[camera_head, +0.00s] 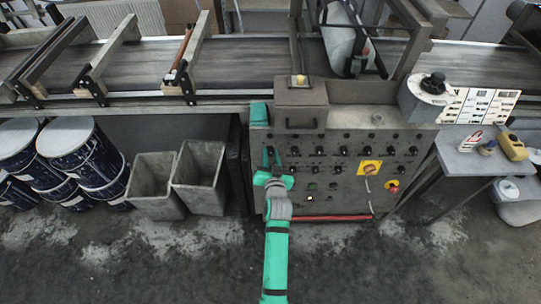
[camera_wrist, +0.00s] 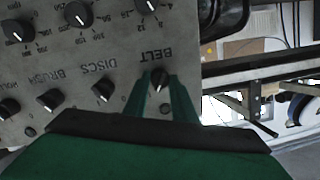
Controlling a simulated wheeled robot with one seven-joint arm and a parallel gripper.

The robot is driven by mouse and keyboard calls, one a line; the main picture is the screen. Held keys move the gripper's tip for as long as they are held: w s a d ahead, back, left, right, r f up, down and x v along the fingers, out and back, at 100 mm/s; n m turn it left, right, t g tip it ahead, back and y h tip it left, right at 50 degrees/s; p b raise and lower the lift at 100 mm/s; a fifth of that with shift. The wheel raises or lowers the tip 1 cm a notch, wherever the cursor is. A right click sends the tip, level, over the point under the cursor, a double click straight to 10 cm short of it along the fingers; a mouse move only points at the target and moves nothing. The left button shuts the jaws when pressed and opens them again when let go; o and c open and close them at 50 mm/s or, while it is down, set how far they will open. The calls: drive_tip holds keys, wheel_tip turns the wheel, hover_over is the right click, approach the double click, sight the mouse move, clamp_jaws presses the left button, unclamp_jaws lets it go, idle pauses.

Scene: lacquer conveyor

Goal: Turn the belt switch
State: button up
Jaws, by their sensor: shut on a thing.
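The belt switch (camera_wrist: 158,80) is a small black knob under the upside-down label BELT on a grey control panel (camera_wrist: 60,75). In the wrist view my green gripper (camera_wrist: 160,82) has one finger on each side of this knob and is shut on it. In the head view the gripper (camera_head: 271,158) reaches the upper left part of the panel (camera_head: 330,197), and its fingers and wrist hide the knob there.
Other black knobs, such as the one by DISCS (camera_wrist: 103,90), sit close beside the gripper. The panel also has a red emergency button (camera_head: 392,186) and a yellow plate (camera_head: 369,168). Grey bins (camera_head: 198,178) stand left, a side table (camera_head: 470,160) right. The conveyor (camera_head: 240,62) runs behind.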

drive_tip(key=o, duration=1.1)
drive_tip(key=shift+c, duration=0.2)
drive_tip(key=a+v, duration=0.1)
drive_tip(key=v, duration=0.9)
drive_tip(key=shift+s+d, duration=0.45)
drive_tip(key=shift+d, duration=0.05)
drive_tip(key=shift+r, duration=0.1)
drive_tip(key=s+f+h, duration=0.1)
drive_tip(key=s+f, duration=0.2)
drive_tip(key=s, duration=1.8)
drive_tip(key=s+r+n, duration=0.1)
drive_tip(key=s+r, duration=0.3)
drive_tip(key=s, duration=0.4)
drive_tip(key=s+r+n, duration=0.1)
drive_tip(key=s+r, duration=0.2)
drive_tip(key=s, duration=0.5)
drive_tip(key=shift+s+a+r+n, duration=0.25)
drive_tip(key=shift+a+r+n, duration=0.15)
drive_tip(key=shift+a, duration=0.1)
